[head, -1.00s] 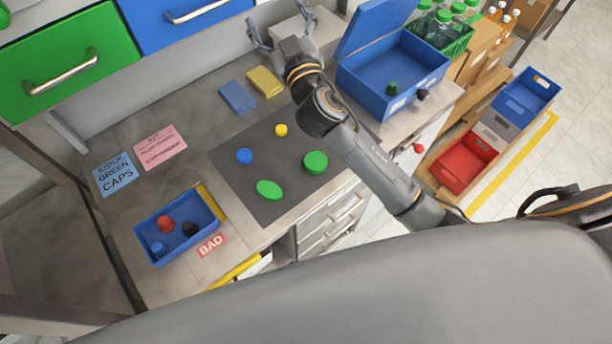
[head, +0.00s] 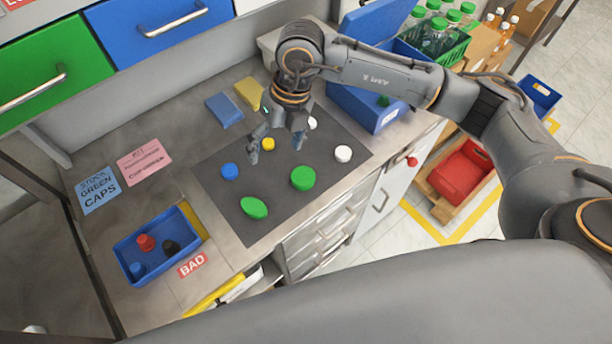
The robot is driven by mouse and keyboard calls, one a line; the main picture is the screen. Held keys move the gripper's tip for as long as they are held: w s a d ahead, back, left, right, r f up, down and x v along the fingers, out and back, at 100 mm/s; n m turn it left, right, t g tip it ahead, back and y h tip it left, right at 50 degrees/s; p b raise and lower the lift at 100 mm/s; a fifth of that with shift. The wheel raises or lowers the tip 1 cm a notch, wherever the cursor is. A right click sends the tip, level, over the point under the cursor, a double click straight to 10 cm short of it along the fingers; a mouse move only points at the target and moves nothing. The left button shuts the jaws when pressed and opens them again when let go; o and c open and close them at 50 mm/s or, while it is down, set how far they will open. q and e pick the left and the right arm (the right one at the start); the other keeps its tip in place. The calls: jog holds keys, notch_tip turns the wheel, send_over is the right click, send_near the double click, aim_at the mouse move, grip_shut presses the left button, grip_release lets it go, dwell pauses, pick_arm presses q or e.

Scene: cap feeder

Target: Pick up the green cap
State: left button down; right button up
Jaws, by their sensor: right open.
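Two green caps lie on the dark mat (head: 290,212). One is a thick round green cap (head: 303,179) right of the middle; the other is a flatter, oval-looking green cap (head: 254,207) nearer the front edge. My right gripper (head: 277,149) is open and empty, fingers pointing down over the far part of the mat. It is beyond both green caps, close to the yellow cap (head: 268,144). Another green cap (head: 383,101) shows in the blue open box (head: 352,106), partly hidden by my arm. My left gripper is not in view.
A blue cap (head: 229,172) and two white caps, one in front (head: 343,153) and one partly hidden (head: 312,123), lie on the mat. A blue tray (head: 128,246) of caps stands left, beside the BAD label (head: 192,264). Drawers (head: 170,32) hang behind.

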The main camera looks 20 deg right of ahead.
jog(key=w+d+h, duration=0.1)
jog(key=d+h, duration=0.2)
jog(key=d, duration=0.4)
jog(key=p, duration=0.2)
send_over(303, 176)
jog(key=f, duration=0.8)
jog(key=shift+w+d+f, duration=0.2)
jog(key=shift+w+d, duration=0.1)
jog(key=shift+d, duration=0.05)
jog(key=shift+s+a+f+p, duration=0.1)
jog(key=shift+f+p, duration=0.35)
jog(key=shift+p, duration=0.1)
jog(key=f, duration=0.1)
jog(key=f+p, duration=0.2)
jog(key=shift+s+a+f, duration=0.25)
jog(key=shift+f, duration=0.6)
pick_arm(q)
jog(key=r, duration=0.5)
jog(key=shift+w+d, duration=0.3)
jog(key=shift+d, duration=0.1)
pick_arm(e)
jog(key=c, duration=0.8)
